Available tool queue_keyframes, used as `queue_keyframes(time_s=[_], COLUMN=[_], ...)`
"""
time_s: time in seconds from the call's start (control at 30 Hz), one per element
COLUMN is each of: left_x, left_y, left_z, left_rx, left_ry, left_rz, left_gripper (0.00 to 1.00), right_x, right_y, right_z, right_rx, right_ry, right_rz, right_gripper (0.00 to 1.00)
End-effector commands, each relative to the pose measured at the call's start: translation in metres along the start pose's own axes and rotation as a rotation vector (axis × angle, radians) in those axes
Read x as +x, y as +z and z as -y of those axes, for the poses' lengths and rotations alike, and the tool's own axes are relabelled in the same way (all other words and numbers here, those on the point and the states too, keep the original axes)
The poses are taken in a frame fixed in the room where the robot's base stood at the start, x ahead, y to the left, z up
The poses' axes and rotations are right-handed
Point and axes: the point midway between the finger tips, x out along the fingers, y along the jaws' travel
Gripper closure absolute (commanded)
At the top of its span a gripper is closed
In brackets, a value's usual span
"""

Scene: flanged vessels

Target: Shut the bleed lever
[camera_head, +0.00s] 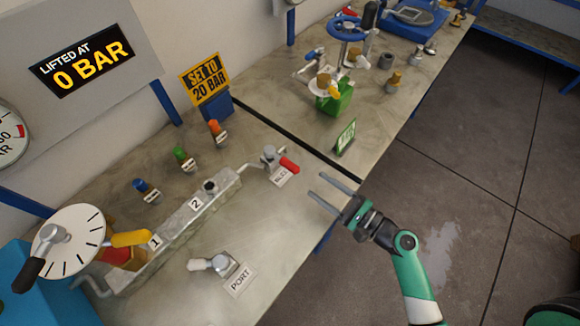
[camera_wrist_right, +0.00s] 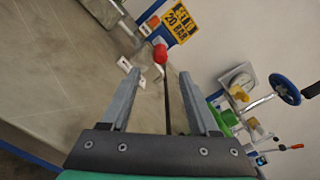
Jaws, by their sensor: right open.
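The bleed lever (camera_head: 289,164) is a short red handle on a metal valve at the right end of a grey manifold block. Its white tag (camera_head: 281,177) lies on the bench just below it. My right gripper (camera_head: 318,185) is open and empty, with its fingers pointing toward the lever from the right. The fingertips are a short distance from the red handle and do not touch it. In the right wrist view the red lever (camera_wrist_right: 160,54) shows end-on, beyond and between the open fingers (camera_wrist_right: 160,77). My left gripper is not in view.
A port valve (camera_head: 222,265) stands in front. A small green sign (camera_head: 345,137) stands behind my right gripper. The bench between lever and port is clear.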

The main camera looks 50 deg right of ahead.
Motion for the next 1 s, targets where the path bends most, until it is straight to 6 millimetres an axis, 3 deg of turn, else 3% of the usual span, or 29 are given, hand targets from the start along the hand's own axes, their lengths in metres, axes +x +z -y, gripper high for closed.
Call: queue_keyframes(time_s=[0.3, 0.5, 0.87, 1.0], left_x=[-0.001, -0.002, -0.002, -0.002], left_y=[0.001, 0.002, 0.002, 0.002], left_z=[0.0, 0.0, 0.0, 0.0], left_rx=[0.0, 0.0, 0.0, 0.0], left_ry=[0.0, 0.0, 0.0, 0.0], left_rz=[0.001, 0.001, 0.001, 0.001], left_gripper=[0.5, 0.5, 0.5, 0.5], right_x=[0.067, 0.1, 0.108, 0.108], right_y=[0.002, 0.001, 0.001, 0.001], right_z=[0.0, 0.0, 0.0, 0.0], right_rx=[-0.002, -0.002, -0.001, -0.001], right_ry=[0.002, 0.0, 0.0, 0.0], right_rz=[0.007, 0.003, 0.002, 0.002], right_gripper=[0.39, 0.39, 0.39, 0.64])
